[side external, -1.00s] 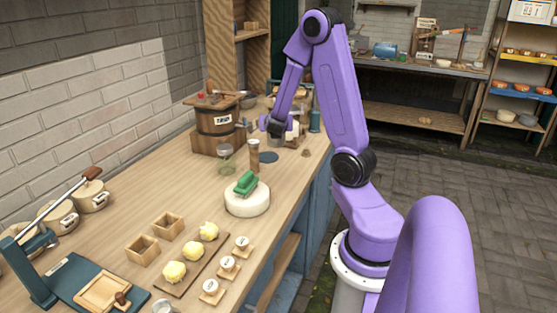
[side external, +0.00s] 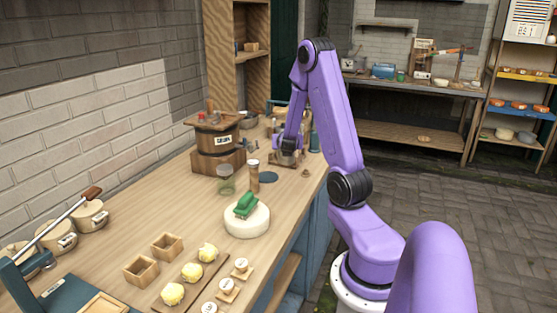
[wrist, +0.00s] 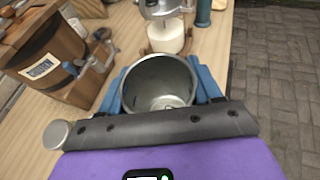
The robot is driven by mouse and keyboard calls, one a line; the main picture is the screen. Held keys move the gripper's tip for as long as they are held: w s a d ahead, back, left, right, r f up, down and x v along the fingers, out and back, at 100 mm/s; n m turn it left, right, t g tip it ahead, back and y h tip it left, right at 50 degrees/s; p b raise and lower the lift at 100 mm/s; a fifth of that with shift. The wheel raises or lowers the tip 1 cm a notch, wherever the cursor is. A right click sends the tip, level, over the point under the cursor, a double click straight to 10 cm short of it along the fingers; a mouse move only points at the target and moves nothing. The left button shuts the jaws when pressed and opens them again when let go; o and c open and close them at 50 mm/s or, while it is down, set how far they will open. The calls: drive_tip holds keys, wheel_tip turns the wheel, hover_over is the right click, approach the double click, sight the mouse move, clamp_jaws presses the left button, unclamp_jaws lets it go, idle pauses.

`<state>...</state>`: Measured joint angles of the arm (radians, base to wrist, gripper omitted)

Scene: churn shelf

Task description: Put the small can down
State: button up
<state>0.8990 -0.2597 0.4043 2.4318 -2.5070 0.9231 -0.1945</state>
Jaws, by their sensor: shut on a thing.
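The small can (wrist: 160,82) is a grey metal, open-topped cylinder, seen from above in the wrist view. My gripper (wrist: 164,98) is shut on it, with a blue finger on each side. I see into the can, and its inside looks empty apart from small marks at the bottom. In the side external view my gripper (side external: 288,150) is over the far part of the wooden counter (side external: 190,205). The can is hard to make out there, and I cannot tell whether its base touches the counter.
A labelled wooden barrel (side external: 217,145) stands left of my gripper. A dark disc (side external: 268,177), a tall shaker (side external: 253,176) and a glass jar (side external: 225,180) are nearer the camera. A white cylinder under a metal device (wrist: 166,36) stands just beyond the can.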

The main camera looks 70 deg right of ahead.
drive_tip(key=shift+w+d+f, duration=1)
drive_tip(key=shift+d+f, duration=0.2)
drive_tip(key=shift+f, duration=0.6)
drive_tip(key=shift+w+d+f, duration=1.05)
drive_tip(key=shift+d+f, duration=0.2)
drive_tip(key=shift+f, duration=0.6)
drive_tip(key=shift+w+d+f, duration=1)
drive_tip(key=shift+d+f, duration=0.2)
drive_tip(key=shift+f, duration=0.6)
drive_tip(key=shift+f, duration=0.4)
drive_tip(key=o, duration=1.1)
drive_tip(key=shift+a+r, duration=0.1)
drive_tip(key=shift+r, duration=0.4)
drive_tip(key=v, duration=1.1)
drive_tip(key=shift+s+a+r, duration=0.15)
drive_tip(key=shift+a+r, duration=0.05)
drive_tip(key=shift+a, duration=0.15)
